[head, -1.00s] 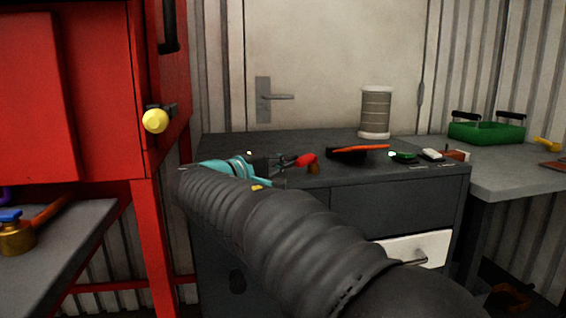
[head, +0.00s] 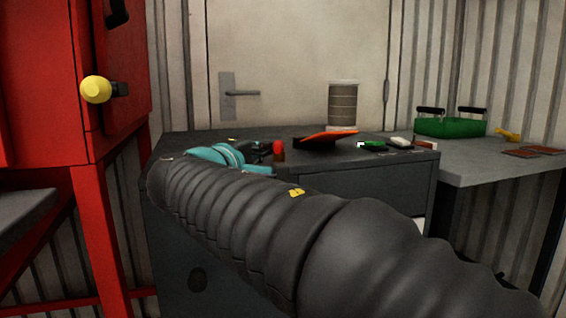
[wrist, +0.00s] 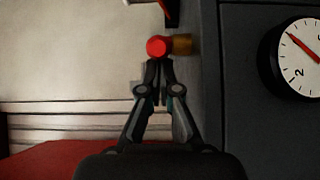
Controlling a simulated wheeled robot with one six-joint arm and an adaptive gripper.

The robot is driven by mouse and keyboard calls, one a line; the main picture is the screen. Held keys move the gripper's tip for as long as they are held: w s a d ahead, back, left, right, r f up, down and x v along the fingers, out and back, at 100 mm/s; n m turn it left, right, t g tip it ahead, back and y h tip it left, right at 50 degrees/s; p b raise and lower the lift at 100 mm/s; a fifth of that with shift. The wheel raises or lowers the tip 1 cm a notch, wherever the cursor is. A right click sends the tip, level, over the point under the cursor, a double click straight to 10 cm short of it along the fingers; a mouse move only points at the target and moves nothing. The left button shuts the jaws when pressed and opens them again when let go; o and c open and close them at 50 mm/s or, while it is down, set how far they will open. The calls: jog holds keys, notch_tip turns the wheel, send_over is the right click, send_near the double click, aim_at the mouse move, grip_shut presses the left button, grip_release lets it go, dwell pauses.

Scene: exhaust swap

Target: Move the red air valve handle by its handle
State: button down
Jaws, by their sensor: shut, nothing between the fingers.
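The air valve has a red handle (head: 277,147) above a small brass-coloured body (head: 278,157), near the front edge of the dark cabinet top. In the wrist view the red handle (wrist: 157,47) shows as a round end, with the brass body (wrist: 182,44) to its right. My gripper (wrist: 157,68) is shut with nothing in it. Its fingertips are just below the red handle in the wrist view; whether they touch it I cannot tell. In the head view my gripper (head: 260,151) is just left of the handle, partly hidden by my arm.
The dark cabinet (head: 350,180) carries an orange-and-black object (head: 325,140), a grey cylinder (head: 342,105) and small items. A red frame (head: 95,220) rises at left. A round dial (wrist: 300,58) is at right in the wrist view.

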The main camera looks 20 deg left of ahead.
aim_at(276, 151)
jog(key=shift+s+d+f+b, duration=0.1)
jog(key=shift+s+d+b, duration=0.05)
jog(key=shift+d+b, duration=1.15)
jog(key=shift+d, duration=0.1)
jog(key=shift+w+d, duration=0.1)
jog(key=shift+w, duration=0.15)
